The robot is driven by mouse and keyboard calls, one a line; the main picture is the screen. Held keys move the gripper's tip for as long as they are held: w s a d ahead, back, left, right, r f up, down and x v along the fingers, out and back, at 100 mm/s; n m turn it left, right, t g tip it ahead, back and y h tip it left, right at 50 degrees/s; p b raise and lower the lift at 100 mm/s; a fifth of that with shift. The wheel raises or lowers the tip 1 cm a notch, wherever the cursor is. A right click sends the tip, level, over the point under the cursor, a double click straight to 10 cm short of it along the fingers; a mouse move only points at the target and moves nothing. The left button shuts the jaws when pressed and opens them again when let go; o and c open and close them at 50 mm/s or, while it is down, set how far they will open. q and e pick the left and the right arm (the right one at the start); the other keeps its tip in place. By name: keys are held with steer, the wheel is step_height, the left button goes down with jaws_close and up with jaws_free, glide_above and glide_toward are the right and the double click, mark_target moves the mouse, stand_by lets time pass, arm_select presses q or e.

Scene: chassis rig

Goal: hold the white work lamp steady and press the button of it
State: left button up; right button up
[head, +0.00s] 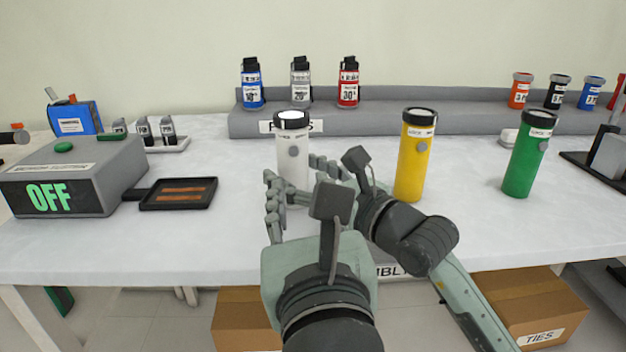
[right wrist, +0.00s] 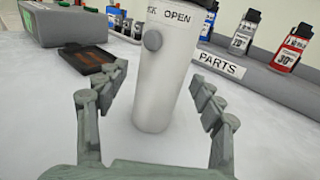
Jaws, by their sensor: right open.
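The white work lamp (head: 292,165) stands upright on the bench, dark-capped, with a round grey button (head: 293,151) on its side. The lamp (right wrist: 165,80) and button (right wrist: 152,40) also show in the right wrist view. My right gripper (right wrist: 158,80) is open, with a finger on each side of the lamp and visible gaps to it. In the head view, my right gripper (head: 328,168) is just right of the lamp, partly hidden. My left gripper (head: 280,205) is low at the lamp's front left; its wrist hides one side, so its opening and any contact are unclear.
A yellow lamp (head: 416,155) and a green lamp (head: 529,155) stand to the right. A black tray (head: 178,194) and a grey box reading OFF (head: 75,175) lie left. A raised grey shelf (head: 430,120) runs behind. The front-left bench is clear.

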steer(key=shift+w+a, duration=0.35)
steer(key=shift+w, duration=0.1)
steer(key=c, duration=1.4)
arm_select(q)
jaws_close()
arm_select(e)
steer(key=shift+c, duration=0.6)
